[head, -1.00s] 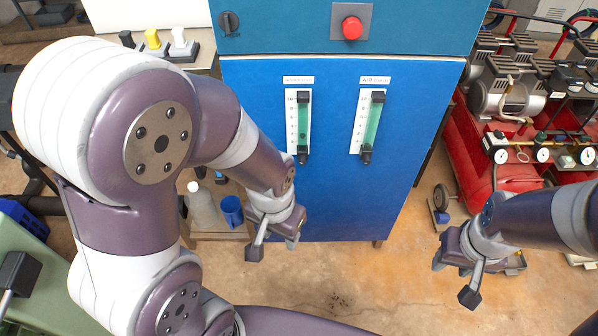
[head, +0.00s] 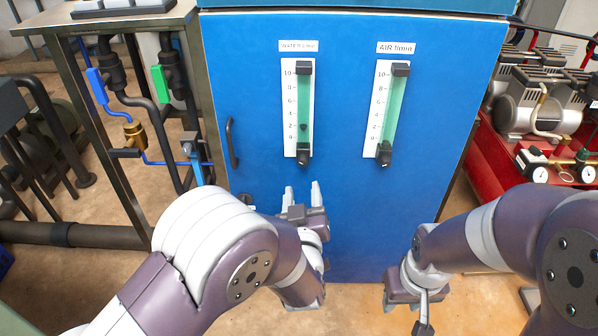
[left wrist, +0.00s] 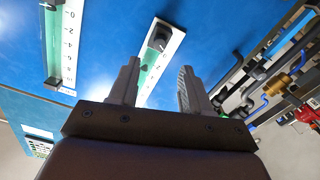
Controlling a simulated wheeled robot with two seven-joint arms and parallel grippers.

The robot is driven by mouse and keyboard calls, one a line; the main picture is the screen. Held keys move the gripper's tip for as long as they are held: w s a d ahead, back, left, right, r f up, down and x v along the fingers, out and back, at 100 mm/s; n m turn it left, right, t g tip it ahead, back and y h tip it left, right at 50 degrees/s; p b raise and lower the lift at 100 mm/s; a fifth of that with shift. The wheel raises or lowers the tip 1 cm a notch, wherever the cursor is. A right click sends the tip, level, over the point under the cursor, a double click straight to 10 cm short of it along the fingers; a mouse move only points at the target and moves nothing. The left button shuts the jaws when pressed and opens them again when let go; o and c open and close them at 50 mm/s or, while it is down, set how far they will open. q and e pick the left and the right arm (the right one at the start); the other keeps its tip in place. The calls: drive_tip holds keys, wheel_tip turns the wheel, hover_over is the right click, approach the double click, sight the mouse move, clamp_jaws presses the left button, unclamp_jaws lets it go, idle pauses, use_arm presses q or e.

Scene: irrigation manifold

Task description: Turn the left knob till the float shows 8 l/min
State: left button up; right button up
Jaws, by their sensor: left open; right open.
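The left flow meter (head: 290,110) has a white scale, a green tube and a label reading water l/min. Its dark float (head: 303,127) sits low in the tube, near the 2 mark. The left knob (head: 303,158) is black, at the foot of that tube. My left gripper (head: 303,193) is open just below the knob, fingers pointing up at the panel. In the left wrist view, the knob (left wrist: 159,38) shows beyond the gap between the open fingers (left wrist: 157,72), apart from them. My right gripper (head: 404,305) hangs low at the right, open and away from the panel.
The AIR flow meter (head: 393,110) with its own black knob (head: 384,157) is to the right on the blue cabinet (head: 345,210). A door handle (head: 232,143) sticks out at left. A pipe frame (head: 115,170) stands left; a red compressor (head: 500,150) stands right.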

sight(303, 165)
use_arm(q)
drive_tip(key=w+b, duration=0.1)
drive_tip(key=w, duration=0.7)
drive_tip(key=shift+w, duration=0.25)
drive_tip(key=shift+f, duration=0.1)
clamp_jaws()
